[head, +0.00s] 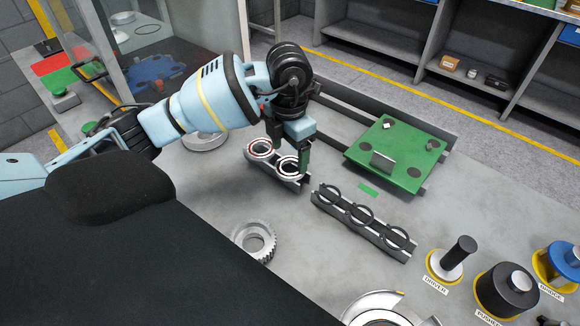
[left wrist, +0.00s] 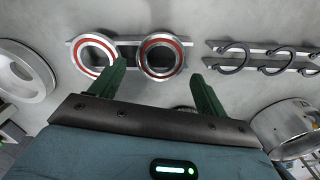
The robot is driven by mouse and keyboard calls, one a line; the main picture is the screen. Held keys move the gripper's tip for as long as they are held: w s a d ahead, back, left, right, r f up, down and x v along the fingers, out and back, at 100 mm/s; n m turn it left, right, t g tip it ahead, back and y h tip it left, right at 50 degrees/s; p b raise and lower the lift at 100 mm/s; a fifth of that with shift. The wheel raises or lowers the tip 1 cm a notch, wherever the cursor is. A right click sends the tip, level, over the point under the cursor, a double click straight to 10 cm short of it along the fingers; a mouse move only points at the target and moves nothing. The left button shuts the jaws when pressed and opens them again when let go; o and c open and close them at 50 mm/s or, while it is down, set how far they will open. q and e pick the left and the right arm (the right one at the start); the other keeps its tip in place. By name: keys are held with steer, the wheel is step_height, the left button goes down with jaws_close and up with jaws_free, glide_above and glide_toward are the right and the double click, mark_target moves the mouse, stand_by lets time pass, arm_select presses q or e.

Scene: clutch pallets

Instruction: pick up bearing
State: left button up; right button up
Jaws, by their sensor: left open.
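Two bearings with red rings sit side by side in a grey holder (head: 299,184) on the bench. In the head view, one bearing (head: 259,148) is at the left and the other bearing (head: 289,167) is at the right, below my left gripper (head: 291,156). The left wrist view also shows the left bearing (left wrist: 82,62) and the right bearing (left wrist: 162,74). My left gripper (left wrist: 159,72) is open with green fingers. In that view, the right bearing lies between the fingertips, and the left finger overlaps the left bearing's edge. Whether the fingers touch it cannot be told. My right gripper is not in view.
A rack with several dark rings (head: 361,215) stands right of the holder. A green plate (head: 396,150) is behind it. A toothed gear (head: 254,241) lies in front. Capped tools, including a black cylinder (head: 506,290), stand at front right. Bare bench lies between gear and rack.

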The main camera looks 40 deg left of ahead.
mark_target(290, 160)
arm_select(q)
step_height(290, 160, down, 3)
steer(key=shift+d+f, duration=0.1)
steer(key=c, duration=0.8)
steer(key=shift+c, duration=0.2)
steer(key=shift+w, duration=0.1)
steer(key=shift+r, duration=0.9)
steer(key=s+d+r, duration=0.3)
steer(key=s+d, duration=0.6)
steer(key=d, duration=0.4)
steer(key=shift+s+r, duration=0.15)
